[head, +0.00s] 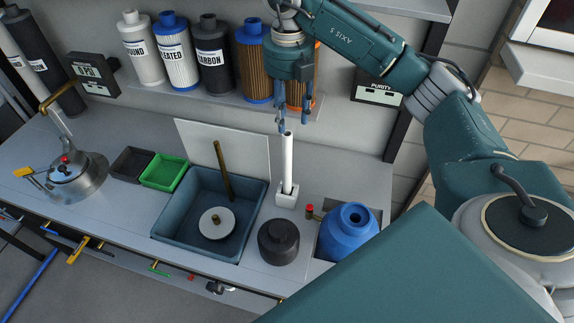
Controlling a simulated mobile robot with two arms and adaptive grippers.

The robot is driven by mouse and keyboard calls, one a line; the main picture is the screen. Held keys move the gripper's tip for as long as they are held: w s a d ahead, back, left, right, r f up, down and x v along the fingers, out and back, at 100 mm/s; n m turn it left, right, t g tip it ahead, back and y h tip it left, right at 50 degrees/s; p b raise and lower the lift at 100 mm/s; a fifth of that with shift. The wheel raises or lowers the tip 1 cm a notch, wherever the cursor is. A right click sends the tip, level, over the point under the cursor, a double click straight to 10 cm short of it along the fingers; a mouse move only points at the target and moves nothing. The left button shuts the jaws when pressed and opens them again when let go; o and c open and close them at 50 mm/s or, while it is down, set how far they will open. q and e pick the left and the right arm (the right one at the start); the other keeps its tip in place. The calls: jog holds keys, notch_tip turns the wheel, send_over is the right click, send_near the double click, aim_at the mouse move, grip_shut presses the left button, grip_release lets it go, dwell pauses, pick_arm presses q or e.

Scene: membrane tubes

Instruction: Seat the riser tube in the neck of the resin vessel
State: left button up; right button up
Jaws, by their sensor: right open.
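The riser tube (288,160) is white and slim. It stands upright in a small white holder (287,197) on the bench. The resin vessel (349,232) is blue and round, with an open neck at its top, and sits in a recess at the front right of the bench. My right gripper (295,126) points down at the tube's top end, its fingers open and apart. The tube's top appears between or just below the fingertips; I cannot tell which. My left gripper is not in view.
A dark round cap-like piece (278,242) stands left of the vessel. A grey-blue basin (177,237) holds a white disc with a brass rod above it. A green tray (164,172) and a metal pot (77,178) are at the left. Filter cartridges (212,58) line the back shelf.

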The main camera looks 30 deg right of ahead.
aim_at(286, 133)
pick_arm(q)
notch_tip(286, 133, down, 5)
jog(key=b, duration=0.4)
pick_arm(e)
jog(key=f, duration=0.2)
jog(key=a+f, duration=0.1)
jog(key=f, duration=0.2)
jog(key=shift+s+a+f, duration=0.1)
jog(key=shift+f, duration=0.2)
notch_tip(286, 133, down, 5)
jog(key=shift+f+p, duration=0.1)
jog(key=shift+p, duration=0.55)
jog(key=shift+s+f+p, duration=0.1)
jog(key=shift+f+p, duration=0.3)
jog(key=shift+f, duration=0.1)
notch_tip(286, 133, down, 4)
jog(key=shift+s+r+p, duration=0.1)
jog(key=shift+r+p, duration=0.05)
jog(key=shift+p, duration=0.75)
jog(key=shift+f, duration=0.45)
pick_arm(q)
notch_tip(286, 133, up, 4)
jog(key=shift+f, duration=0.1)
pick_arm(e)
jog(key=shift+c, duration=0.5)
grip_shut()
